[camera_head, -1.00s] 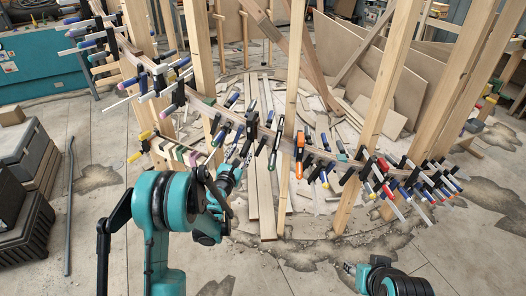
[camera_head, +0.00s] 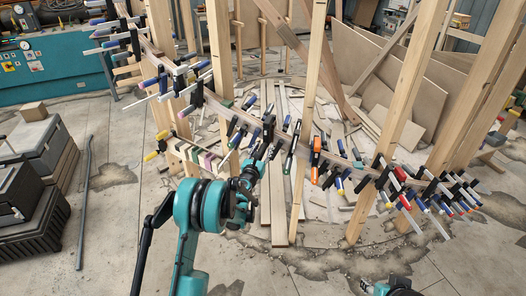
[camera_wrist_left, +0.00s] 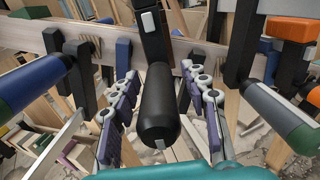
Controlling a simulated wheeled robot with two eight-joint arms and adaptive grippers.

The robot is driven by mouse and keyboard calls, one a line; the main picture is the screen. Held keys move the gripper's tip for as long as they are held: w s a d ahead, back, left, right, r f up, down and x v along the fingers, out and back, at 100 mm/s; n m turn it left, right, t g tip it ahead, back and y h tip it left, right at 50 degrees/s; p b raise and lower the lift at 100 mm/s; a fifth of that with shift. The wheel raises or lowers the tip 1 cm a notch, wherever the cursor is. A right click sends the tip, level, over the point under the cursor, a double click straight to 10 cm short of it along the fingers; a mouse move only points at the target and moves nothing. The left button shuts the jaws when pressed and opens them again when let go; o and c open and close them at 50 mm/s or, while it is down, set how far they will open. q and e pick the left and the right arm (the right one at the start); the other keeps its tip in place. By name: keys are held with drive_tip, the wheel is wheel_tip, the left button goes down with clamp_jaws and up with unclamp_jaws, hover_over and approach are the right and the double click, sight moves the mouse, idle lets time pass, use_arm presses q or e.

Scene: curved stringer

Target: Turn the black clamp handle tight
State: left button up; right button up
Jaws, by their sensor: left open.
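The black clamp handle (camera_wrist_left: 159,108) is a smooth, thick grip in the middle of the left wrist view, below the black clamp bar (camera_wrist_left: 150,35). My left gripper (camera_wrist_left: 161,76) is open, with one purple-and-grey finger on each side of the handle. A gap shows on both sides, so the fingers are around it but not closed on it. In the head view my left gripper (camera_head: 257,160) reaches up to the clamps at the middle of the beam; the handle is hard to make out there. Part of my right arm (camera_head: 390,286) shows at the bottom edge; its jaw state is unclear.
The curved wooden beam (camera_head: 220,105) carries many clamps and passes upright posts (camera_head: 309,90). Grey boxes (camera_head: 40,150) stand at left.

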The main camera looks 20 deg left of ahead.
use_arm(q)
clamp_jaws()
